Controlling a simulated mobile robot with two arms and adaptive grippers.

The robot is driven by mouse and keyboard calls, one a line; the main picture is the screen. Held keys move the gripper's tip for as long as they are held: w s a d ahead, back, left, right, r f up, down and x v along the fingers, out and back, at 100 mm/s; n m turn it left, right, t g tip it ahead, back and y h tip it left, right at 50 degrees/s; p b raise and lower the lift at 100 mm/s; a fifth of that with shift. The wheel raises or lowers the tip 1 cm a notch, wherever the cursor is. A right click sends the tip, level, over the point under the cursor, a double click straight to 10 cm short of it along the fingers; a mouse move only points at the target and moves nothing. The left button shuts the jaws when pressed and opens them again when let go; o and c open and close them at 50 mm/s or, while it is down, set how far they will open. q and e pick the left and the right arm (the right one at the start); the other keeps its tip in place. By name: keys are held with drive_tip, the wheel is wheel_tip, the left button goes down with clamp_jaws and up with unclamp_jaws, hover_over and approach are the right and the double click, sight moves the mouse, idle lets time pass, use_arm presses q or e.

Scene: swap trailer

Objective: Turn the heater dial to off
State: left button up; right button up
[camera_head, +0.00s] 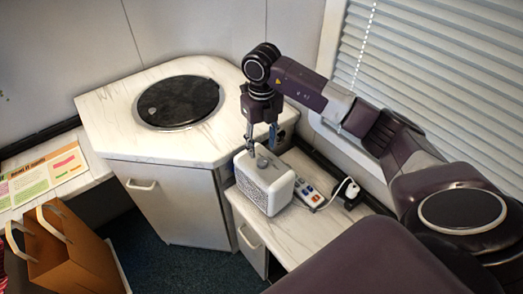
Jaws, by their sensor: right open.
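The heater (266,188) is a small white box with a dark speckled grille on its left face. It stands on the lower white marbled counter at the centre. Its grey dial (262,162) sits on the top face; its setting is too small to read. My right gripper (261,146) points down just above the heater's top, open, with its fingers around or very near the dial. I cannot tell whether the fingers touch it. My left gripper is not in view.
A power strip (309,193) with a plugged-in white cord lies right of the heater. The corner counter (120,125) holds a round dark lid (180,101). Window blinds (440,70) are behind my right arm. A paper bag (70,255) stands at lower left.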

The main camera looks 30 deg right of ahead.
sight(262, 161)
drive_tip(key=f, duration=0.2)
drive_tip(key=f+p, duration=0.1)
drive_tip(key=shift+s+a+f, duration=0.2)
drive_tip(key=shift+s+f, duration=0.15)
drive_tip(key=shift+f, duration=0.05)
drive_tip(key=shift+w+d+f, duration=0.15)
drive_tip(key=shift+w+f, duration=0.1)
drive_tip(key=shift+f, duration=0.7)
drive_tip(key=c, duration=0.9)
drive_tip(key=shift+c, duration=1.3)
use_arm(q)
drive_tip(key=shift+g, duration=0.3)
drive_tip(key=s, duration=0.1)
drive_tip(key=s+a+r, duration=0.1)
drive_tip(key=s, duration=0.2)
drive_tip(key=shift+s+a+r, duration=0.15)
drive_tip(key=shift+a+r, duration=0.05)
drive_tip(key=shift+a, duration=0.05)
